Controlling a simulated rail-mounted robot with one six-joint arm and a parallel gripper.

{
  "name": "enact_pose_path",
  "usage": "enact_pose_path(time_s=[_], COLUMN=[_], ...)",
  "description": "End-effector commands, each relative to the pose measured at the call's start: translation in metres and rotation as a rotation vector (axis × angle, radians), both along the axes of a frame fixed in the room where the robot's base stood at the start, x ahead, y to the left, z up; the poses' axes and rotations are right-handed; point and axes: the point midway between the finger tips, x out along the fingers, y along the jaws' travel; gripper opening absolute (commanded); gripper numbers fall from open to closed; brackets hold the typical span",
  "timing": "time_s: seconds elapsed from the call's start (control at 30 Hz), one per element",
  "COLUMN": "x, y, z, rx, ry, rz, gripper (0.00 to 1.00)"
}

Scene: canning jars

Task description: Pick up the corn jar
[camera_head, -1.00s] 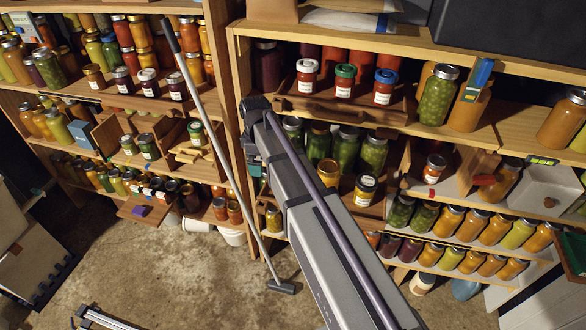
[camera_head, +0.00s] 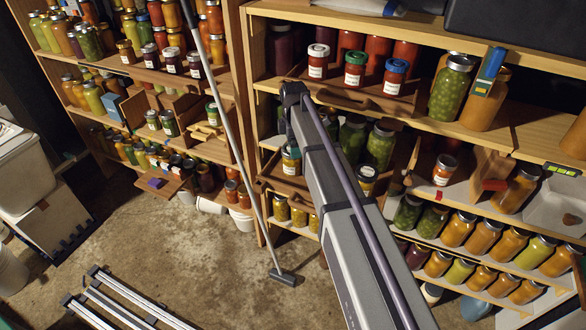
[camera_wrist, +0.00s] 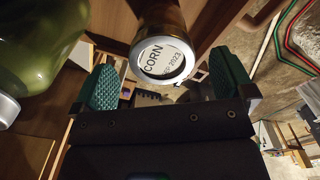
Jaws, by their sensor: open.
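The corn jar (camera_wrist: 160,57) shows lid-on in the wrist view, at upper centre. Its round pale lid label reads CORN and a 2023 date, and its glass side looks amber-brown. My gripper (camera_wrist: 164,82) is open, with one green ridged finger on each side of the lid in the picture. I see no finger touching the jar. In the head view my gripper (camera_head: 290,112) is partly hidden by my arm at the middle shelf unit. A yellow jar with a pale lid label (camera_head: 291,160) is just below it; I cannot tell for sure that it is the corn jar.
A large green jar (camera_wrist: 40,45) stands close at the left in the wrist view. Green jars (camera_head: 380,145) stand behind my arm, and a labelled yellow jar (camera_head: 366,180) stands right of it. A wooden tray with red-content jars (camera_head: 355,70) is above. A broom (camera_head: 283,277) leans nearby.

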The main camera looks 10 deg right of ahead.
Motion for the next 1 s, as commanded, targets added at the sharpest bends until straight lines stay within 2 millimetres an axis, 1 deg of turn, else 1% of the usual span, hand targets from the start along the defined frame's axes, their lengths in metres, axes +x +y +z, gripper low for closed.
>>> enact_pose_path(time_s=[0.03, 0.17, 0.23, 0.27, 0.4, 0.5, 0.73, 1.0], x=[0.000, 0.000, 0.000, 0.000, 0.000, 0.000, 0.000, 0.000], y=[0.000, 0.000, 0.000, 0.001, 0.002, 0.002, 0.002, 0.002], z=[-0.014, -0.011, -0.018, -0.023, -0.053, -0.066, -0.061, -0.061], rx=[0.000, 0.000, 0.000, 0.000, 0.000, 0.000, 0.000, 0.000], ry=[0.000, 0.000, 0.000, 0.000, 0.000, 0.000, 0.000, 0.000], rz=[0.000, 0.000, 0.000, 0.000, 0.000, 0.000, -0.001, -0.001], gripper=[1.00, 1.00, 1.00, 1.00, 1.00, 1.00, 1.00, 0.74])
